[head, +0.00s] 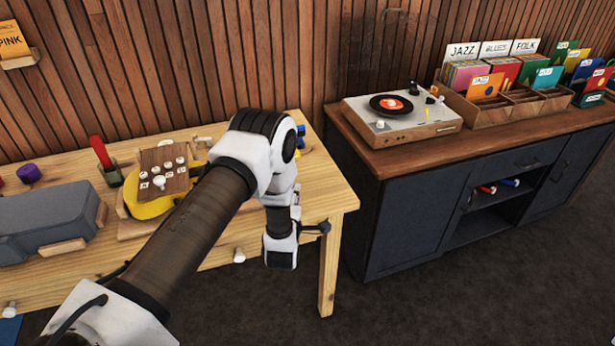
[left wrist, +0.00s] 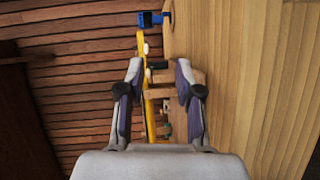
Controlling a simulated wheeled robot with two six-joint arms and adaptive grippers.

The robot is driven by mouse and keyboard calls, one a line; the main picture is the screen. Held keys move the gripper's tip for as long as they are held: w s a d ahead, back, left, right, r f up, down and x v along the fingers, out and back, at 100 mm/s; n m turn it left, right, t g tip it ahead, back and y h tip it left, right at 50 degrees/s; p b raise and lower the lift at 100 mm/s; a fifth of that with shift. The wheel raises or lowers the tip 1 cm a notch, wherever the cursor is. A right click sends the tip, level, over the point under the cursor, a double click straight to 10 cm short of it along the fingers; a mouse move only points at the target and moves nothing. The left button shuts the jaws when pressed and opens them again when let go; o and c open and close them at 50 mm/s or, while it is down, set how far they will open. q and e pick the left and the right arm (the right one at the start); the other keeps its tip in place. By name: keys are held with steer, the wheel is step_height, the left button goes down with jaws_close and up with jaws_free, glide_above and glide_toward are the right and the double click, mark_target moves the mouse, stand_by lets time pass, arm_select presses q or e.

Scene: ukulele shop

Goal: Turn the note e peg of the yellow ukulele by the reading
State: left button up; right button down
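The yellow ukulele (head: 143,208) lies on a wooden stand on the workbench in the head view. Its brown headstock (head: 178,184) carries several pale pegs, with labels too small to read. My left arm crosses in front of the ukulele's right part and hides it. In the left wrist view my left gripper (left wrist: 158,68) is open, its two fingers apart with nothing held. A thin yellow edge (left wrist: 141,50) with small white pegs and wooden blocks (left wrist: 160,90) show beyond and between the fingers. I cannot tell which peg is e. No tuner reading is legible. My right gripper is not in view.
The workbench (head: 225,268) bears a grey case (head: 45,215), a purple knob (head: 28,173) and a red-handled tool in a cup (head: 100,150). A dark cabinet (head: 415,215) with a turntable (head: 400,115) and record bins stands to the right. Dark floor lies between them.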

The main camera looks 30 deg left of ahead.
arm_select(q)
steer(key=a, duration=0.1)
steer(key=w+n+y, duration=0.1)
steer(key=a+r, duration=0.1)
steer(key=shift+w+a+t, duration=0.25)
steer(key=shift+a+t, duration=0.05)
steer(key=shift+a, duration=0.05)
steer(key=x, duration=0.3)
steer(key=p+x, duration=0.1)
steer(key=x, duration=0.2)
steer(key=shift+w+r, duration=0.2)
steer(key=shift+w, duration=0.1)
steer(key=shift+w+a+f, duration=0.1)
steer(key=shift+w+a, duration=0.2)
steer(key=shift+w, duration=0.15)
steer(key=shift+d, duration=0.1)
jaws_close()
